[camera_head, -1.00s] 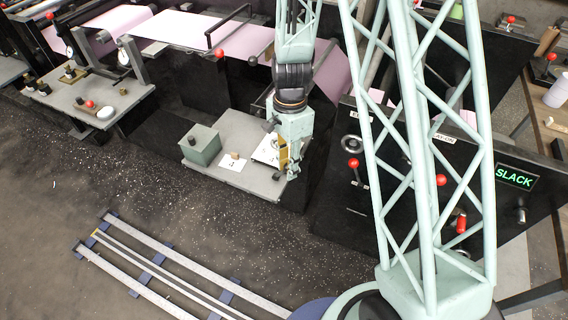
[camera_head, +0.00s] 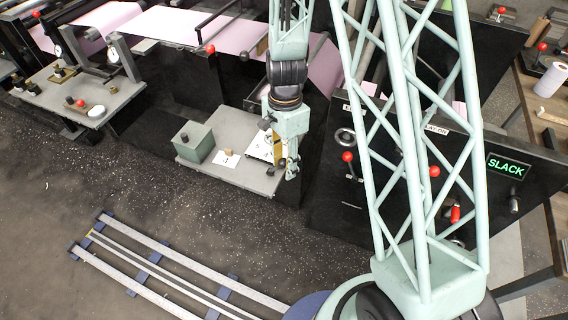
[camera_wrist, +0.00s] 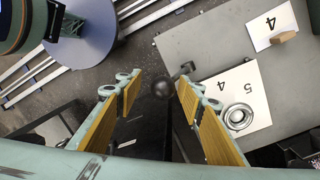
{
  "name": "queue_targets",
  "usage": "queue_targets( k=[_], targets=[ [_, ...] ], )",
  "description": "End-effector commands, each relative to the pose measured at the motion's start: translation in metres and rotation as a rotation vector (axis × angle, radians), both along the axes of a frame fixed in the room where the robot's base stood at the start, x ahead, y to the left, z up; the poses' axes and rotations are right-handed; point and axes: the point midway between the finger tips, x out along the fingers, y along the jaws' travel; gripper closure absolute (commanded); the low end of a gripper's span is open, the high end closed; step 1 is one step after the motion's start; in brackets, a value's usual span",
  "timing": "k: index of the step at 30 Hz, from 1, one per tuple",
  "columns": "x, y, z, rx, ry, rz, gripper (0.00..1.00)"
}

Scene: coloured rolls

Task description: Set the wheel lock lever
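The wheel lock lever seems to be the short dark lever with a round black knob (camera_wrist: 163,88) at the edge of a grey bench in the wrist view. A dark pivot sits at its upper right end. The knob appears between the two yellow-padded fingers of my gripper (camera_wrist: 158,92), nearer the right one. The fingers are apart; no grip on the knob shows, and I cannot tell how deep the knob lies between them. In the head view my gripper (camera_head: 284,172) hangs at the bench's right end, where the arm and fingers largely hide the lever.
The grey bench (camera_head: 228,177) carries a green box (camera_head: 195,142) and numbered white cards (camera_wrist: 233,100), one under a metal ring (camera_wrist: 238,117). A dark panel with red-knobbed levers (camera_head: 348,157) and a lit SLACK sign (camera_head: 507,166) stands right. Floor rails (camera_head: 180,265) lie in front.

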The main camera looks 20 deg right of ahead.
Motion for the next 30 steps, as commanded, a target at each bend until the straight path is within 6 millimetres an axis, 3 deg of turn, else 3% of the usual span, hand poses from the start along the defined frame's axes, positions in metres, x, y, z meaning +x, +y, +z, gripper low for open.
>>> queue_targets(
  k=[20,30],
  targets=[
    [0.002,0.001,0.003,0.001,-0.005,0.001,0.67],
    [0.005,0.000,0.018,0.001,-0.007,0.001,0.67]
  ],
)
